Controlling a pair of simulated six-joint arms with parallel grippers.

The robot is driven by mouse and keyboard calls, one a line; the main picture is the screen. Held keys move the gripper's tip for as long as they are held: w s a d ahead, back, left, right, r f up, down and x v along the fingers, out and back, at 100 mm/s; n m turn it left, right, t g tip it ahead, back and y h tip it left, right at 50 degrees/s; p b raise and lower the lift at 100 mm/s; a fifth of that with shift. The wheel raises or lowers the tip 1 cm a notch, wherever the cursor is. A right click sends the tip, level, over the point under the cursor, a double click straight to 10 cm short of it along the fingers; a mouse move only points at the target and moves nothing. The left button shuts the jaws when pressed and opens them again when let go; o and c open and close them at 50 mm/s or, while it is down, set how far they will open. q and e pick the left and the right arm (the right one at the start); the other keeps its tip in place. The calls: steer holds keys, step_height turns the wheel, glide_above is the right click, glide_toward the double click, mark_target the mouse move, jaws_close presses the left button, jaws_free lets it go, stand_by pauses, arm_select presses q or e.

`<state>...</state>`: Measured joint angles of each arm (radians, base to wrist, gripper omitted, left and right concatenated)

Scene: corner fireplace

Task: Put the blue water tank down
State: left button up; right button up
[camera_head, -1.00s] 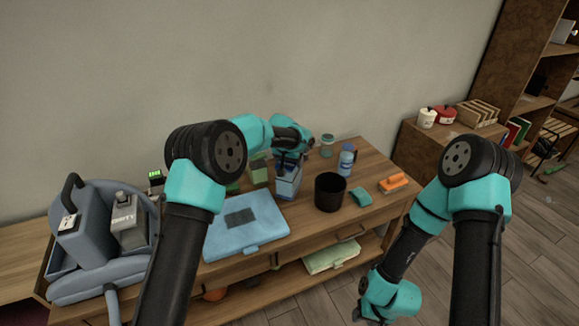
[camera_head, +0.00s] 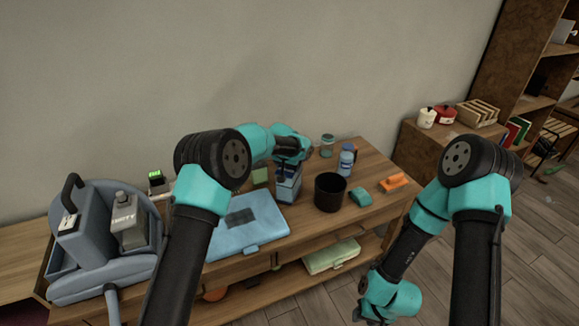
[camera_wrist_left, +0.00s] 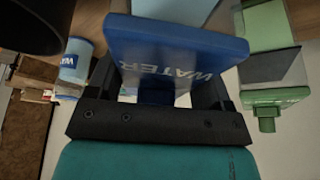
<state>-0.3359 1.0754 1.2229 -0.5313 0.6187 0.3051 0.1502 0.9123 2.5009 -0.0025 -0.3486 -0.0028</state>
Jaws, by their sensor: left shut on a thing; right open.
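The blue water tank (camera_head: 288,188) is a small blue box at the back middle of the wooden table. In the left wrist view its dark blue top, marked WATER (camera_wrist_left: 175,52), fills the upper middle. My left gripper (camera_head: 289,169) is shut on the tank from above; in the wrist view its black jaws (camera_wrist_left: 157,98) flank it. The tank looks upright and at or close to the tabletop; I cannot tell if it touches. My right gripper (camera_head: 371,312) hangs low beside the table's front right, open and away from the tank, partly cut off by the frame.
A light blue case (camera_head: 245,226) lies left of the tank. A black cup (camera_head: 329,193) stands just right of it, then a blue bottle (camera_head: 347,160), a teal block (camera_head: 361,197) and an orange brush (camera_head: 393,183). A grey-blue machine (camera_head: 105,240) stands far left.

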arm_select(q)
steer(key=o, duration=1.7)
steer(key=shift+f, duration=0.15)
steer(key=shift+s+r, duration=0.15)
steer(key=shift+r, duration=0.45)
steer(key=v, duration=1.1)
steer(key=shift+s+a, duration=0.1)
